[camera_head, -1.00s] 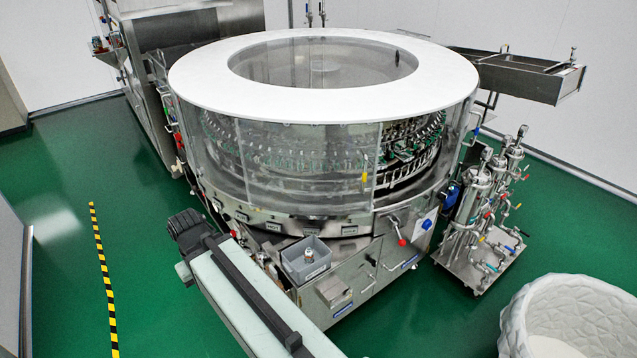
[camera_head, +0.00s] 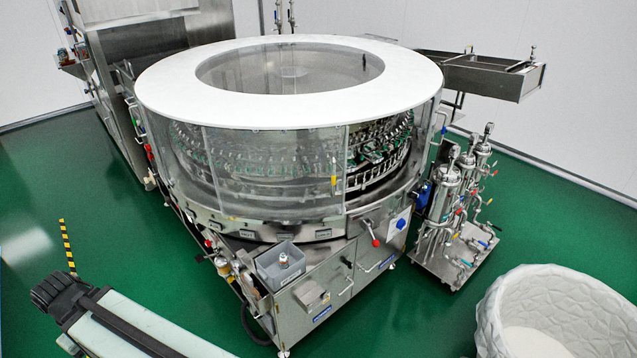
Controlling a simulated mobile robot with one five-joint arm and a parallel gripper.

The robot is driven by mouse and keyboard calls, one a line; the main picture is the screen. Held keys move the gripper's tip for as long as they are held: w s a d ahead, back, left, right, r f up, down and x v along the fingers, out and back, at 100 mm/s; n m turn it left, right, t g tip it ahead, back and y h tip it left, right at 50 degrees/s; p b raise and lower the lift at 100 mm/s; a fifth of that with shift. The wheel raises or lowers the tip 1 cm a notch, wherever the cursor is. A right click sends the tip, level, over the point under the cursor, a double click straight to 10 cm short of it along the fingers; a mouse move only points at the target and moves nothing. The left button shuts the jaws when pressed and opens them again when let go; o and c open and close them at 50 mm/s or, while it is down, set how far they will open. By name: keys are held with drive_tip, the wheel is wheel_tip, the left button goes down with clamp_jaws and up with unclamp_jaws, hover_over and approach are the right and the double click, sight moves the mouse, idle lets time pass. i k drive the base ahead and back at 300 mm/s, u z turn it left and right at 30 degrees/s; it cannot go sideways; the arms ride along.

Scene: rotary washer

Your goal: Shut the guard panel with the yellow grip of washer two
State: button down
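The washer (camera_head: 280,215) is a large round machine with a white ring top and curved clear guard panels around its side. The yellow grip (camera_head: 333,181) is a small upright piece near the right edge of a front guard panel (camera_head: 295,170). Right of that edge the bottle carousel (camera_head: 380,160) shows more clearly, as if through an uncovered gap; the panel looks open there. My arm link lies at the lower left, apart from the washer, with a black ribbed end. No gripper fingers can be made out.
A grey bin (camera_head: 278,268) with a small bottle sits on the washer's front ledge. A red-knobbed lever (camera_head: 375,241) sticks out at the front. A filter stand (camera_head: 455,225) is at right, and a white round tub (camera_head: 555,315) at lower right. Green floor (camera_head: 400,320) is clear in front.

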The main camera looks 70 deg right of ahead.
sight(287, 222)
drive_tip(key=i, duration=0.95)
drive_tip(key=u, duration=1.85)
